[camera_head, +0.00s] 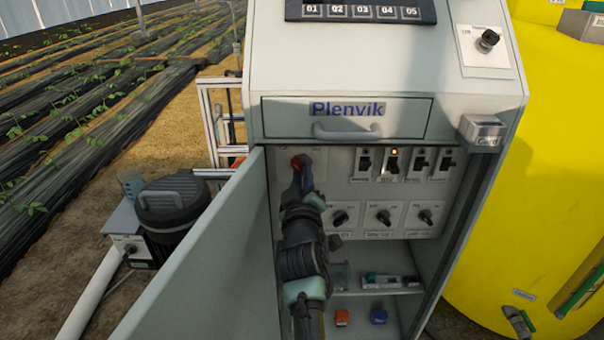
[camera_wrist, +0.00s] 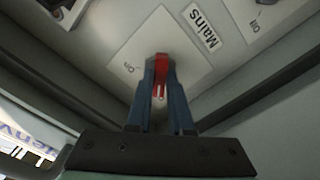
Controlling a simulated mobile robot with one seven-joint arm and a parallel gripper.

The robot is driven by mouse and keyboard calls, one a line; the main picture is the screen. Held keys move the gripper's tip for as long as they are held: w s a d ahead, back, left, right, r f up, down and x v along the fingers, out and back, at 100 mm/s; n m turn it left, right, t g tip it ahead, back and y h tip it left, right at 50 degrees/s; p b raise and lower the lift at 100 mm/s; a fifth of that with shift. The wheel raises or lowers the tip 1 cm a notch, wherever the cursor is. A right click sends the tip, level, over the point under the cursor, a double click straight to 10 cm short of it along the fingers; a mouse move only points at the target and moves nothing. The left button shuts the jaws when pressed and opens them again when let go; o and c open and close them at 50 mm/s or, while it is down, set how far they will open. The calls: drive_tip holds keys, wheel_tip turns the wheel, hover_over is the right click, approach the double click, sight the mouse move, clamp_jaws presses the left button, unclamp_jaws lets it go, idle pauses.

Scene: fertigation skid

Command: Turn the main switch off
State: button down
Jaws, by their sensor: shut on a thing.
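The main switch is a red handle (camera_head: 299,163) on a pale plate at the upper left inside the open cabinet. In the wrist view the red handle (camera_wrist: 161,75) sits on a plate beside a "Mains" label (camera_wrist: 201,27); "On" is printed to its left. My gripper (camera_head: 300,172) reaches into the cabinet, and its two dark fingers (camera_wrist: 161,84) are shut on the red handle, one on each side. The fingers hide part of the handle, and I cannot read any other position mark.
The cabinet door (camera_head: 200,255) stands open to the left of my arm. Breakers (camera_head: 393,163), one with a lit yellow lamp, and several black knobs (camera_head: 384,217) lie to the right. A drawer handle (camera_head: 347,131) juts out above. Shelves with small items are below.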

drive_tip(key=shift+f+n, duration=0.15)
drive_tip(key=shift+n, duration=0.35)
drive_tip(key=c, duration=0.8)
unclamp_jaws()
drive_tip(key=shift+s, duration=0.1)
drive_tip(key=s+p, duration=0.3)
drive_tip(key=s, duration=0.9)
drive_tip(key=shift+s, duration=0.4)
